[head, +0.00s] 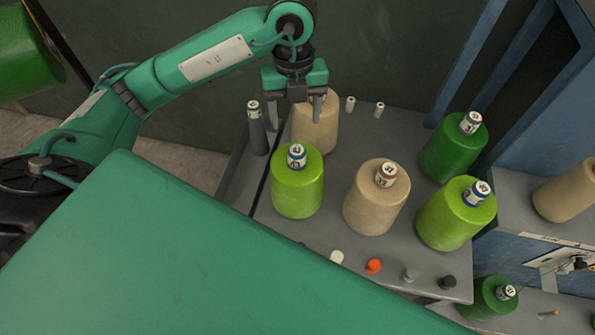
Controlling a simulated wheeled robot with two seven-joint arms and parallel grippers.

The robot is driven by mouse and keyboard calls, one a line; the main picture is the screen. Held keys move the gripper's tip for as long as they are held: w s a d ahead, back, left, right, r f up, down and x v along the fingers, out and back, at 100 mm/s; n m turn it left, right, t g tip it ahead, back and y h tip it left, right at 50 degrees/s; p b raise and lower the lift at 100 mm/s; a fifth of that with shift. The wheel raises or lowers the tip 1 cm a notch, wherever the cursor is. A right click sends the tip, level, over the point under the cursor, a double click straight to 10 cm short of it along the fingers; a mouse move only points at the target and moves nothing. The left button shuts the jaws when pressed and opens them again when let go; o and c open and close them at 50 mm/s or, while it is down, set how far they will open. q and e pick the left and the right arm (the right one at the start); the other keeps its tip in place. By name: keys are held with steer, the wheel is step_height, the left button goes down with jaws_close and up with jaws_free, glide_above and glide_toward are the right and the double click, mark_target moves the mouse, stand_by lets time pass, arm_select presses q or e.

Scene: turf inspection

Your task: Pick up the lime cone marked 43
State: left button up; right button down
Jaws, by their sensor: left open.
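A lime cone (297,190) stands upright on the grey table, left of the middle. The label on its top appears to read 43. A second lime cone (455,215) stands at the right, and its label is too small to read surely. My left gripper (295,118) is open and empty, fingers pointing down, just behind and above the left lime cone. Its fingers overlap a beige cone (318,135) behind. I cannot tell whether they touch that cone. My right gripper is not in view.
Another beige cone (376,200) stands right of the left lime cone. A dark green cone (453,150) stands at the back right. A grey post (257,135) is at the left, with small white pegs behind. Several coloured knobs, including an orange one (373,266), line the front edge.

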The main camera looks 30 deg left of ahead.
mark_target(297, 149)
arm_select(q)
steer(key=f, duration=0.4)
steer(key=f+p, duration=0.1)
steer(key=f, duration=0.1)
steer(key=shift+s+d+f, duration=0.15)
steer(key=shift+s+d, duration=0.1)
steer(key=shift+s, duration=0.1)
step_height(297, 149, down, 5)
steer(key=shift+s+d+r+p, duration=0.1)
steer(key=shift+r+p, duration=0.05)
steer(key=shift+p, duration=1.1)
steer(key=shift+f, duration=0.25)
jaws_close()
steer(key=shift+r, duration=0.1)
